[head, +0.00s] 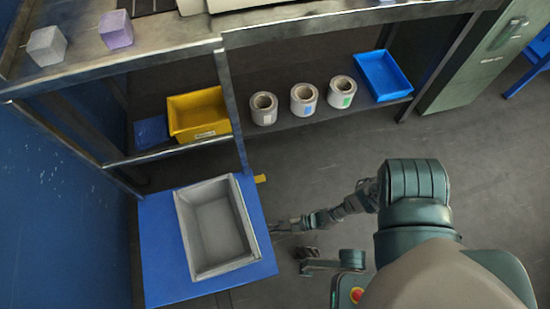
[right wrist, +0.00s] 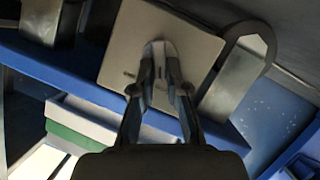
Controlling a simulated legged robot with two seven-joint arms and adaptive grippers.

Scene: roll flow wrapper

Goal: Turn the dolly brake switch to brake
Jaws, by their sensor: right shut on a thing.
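The blue dolly (head: 160,262) stands on the floor at the lower left of the head view, with a grey bin (head: 246,215) on it. My right gripper (head: 276,227) is low beside the dolly's right edge. In the right wrist view a beige plate (right wrist: 198,45) carries a pale switch knob (right wrist: 157,47). My right gripper (right wrist: 160,78) is shut on this knob, with one finger on each side. The small marking on the plate is too blurred to read, so I cannot tell the switch's setting.
A steel rack stands behind the dolly, holding a yellow tray (head: 198,113), three white rolls (head: 304,98) and a blue tray (head: 383,75). A small yellow piece (head: 260,179) sticks out at the dolly's right edge. The floor (head: 310,160) in front of the rack is clear.

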